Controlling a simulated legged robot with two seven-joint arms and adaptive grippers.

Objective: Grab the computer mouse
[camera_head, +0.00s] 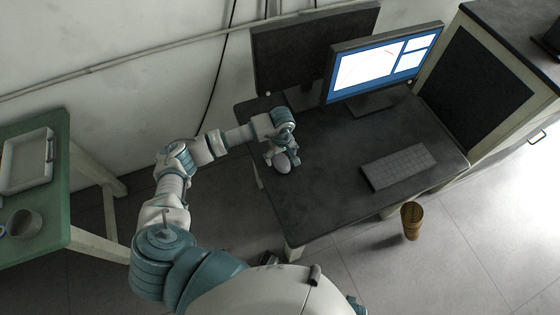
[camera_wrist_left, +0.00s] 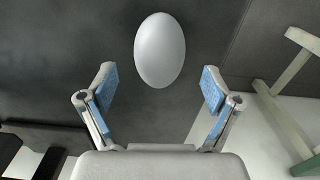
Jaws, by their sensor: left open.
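The computer mouse (camera_wrist_left: 160,50) is a smooth pale oval lying on the dark desk top. In the left wrist view it sits just beyond the fingertips, about centred between them. My left gripper (camera_wrist_left: 158,82) is open, with blue pads on both fingers and nothing between them. In the head view the left gripper (camera_head: 280,158) is over the left part of the desk (camera_head: 325,190), close to the mouse (camera_head: 284,163). The gripper partly covers the mouse there. My right gripper is not in view.
A keyboard (camera_head: 398,166) lies to the right on the desk. A lit monitor (camera_head: 385,65) and a dark monitor (camera_head: 312,50) stand at the back. A brown bin (camera_head: 412,221) is on the floor in front. A green table (camera_head: 50,225) with a white tray (camera_head: 27,160) is at left.

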